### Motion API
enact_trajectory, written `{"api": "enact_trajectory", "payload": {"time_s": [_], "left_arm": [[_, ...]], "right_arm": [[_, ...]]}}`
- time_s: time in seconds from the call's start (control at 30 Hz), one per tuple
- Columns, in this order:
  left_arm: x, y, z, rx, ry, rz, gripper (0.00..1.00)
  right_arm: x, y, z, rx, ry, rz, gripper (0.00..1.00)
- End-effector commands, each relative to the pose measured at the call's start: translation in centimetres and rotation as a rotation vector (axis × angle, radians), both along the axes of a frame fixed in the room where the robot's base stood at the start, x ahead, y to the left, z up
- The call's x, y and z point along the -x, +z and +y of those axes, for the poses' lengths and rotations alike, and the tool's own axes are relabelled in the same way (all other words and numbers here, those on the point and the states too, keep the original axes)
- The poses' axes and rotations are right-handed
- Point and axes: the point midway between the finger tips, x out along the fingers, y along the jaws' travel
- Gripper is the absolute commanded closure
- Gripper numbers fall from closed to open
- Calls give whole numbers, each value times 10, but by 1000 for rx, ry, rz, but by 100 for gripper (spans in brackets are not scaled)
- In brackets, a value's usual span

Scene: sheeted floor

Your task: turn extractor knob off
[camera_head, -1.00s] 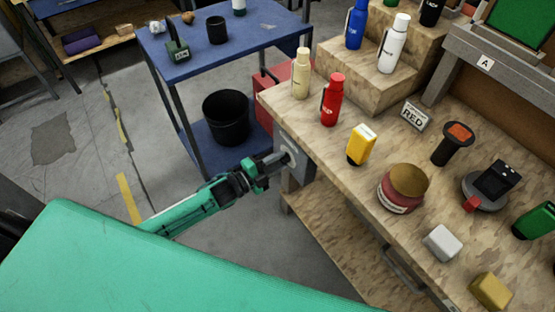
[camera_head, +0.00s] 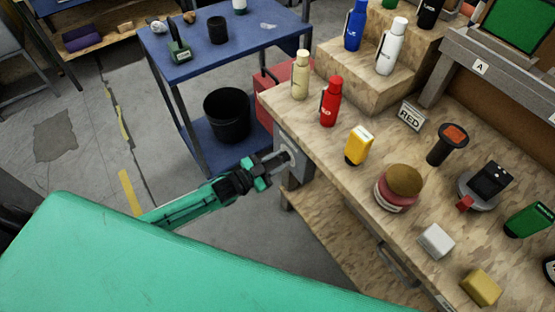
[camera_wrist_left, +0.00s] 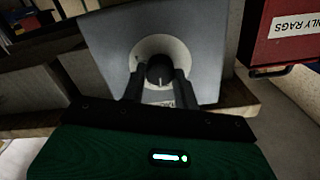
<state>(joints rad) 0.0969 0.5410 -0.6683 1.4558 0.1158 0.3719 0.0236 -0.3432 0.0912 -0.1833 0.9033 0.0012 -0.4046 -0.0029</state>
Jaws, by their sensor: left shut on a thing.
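The extractor knob (camera_wrist_left: 159,71) is a dark round knob with a pale pointer line, on a light round dial plate (camera_wrist_left: 160,46). The plate is on a grey box (camera_wrist_left: 205,35) at the end of the workbench, also visible in the head view (camera_head: 296,160). My left gripper (camera_wrist_left: 159,82) has its two dark fingers on either side of the knob, shut on it. In the head view my left gripper (camera_head: 280,158) reaches the box face, and the knob is hidden by the fingers. My right gripper is not in view.
The wooden workbench (camera_head: 330,150) carries several bottles, a yellow container (camera_head: 358,146) and a round-topped jar (camera_head: 400,186). A blue cart (camera_head: 255,45) with a black bin (camera_head: 227,115) stands behind my left arm. A red box (camera_wrist_left: 285,30) labelled for rags is close by.

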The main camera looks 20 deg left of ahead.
Motion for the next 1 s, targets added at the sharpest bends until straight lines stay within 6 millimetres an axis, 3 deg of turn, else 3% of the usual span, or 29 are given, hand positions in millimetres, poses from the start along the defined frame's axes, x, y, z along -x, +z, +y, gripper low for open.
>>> {"api": "enact_trajectory", "payload": {"time_s": [0.83, 0.87, 0.97, 1.0], "left_arm": [[0, -1, 1, 111, 1, 90, 93], [0, -1, 1, 111, 1, 90, 68], [0, -1, 0, 110, 1, 90, 48], [0, -1, 0, 111, 1, 89, 48]], "right_arm": [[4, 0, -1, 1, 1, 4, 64], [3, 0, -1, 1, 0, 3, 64], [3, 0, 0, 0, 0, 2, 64], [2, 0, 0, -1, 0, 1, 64]]}}
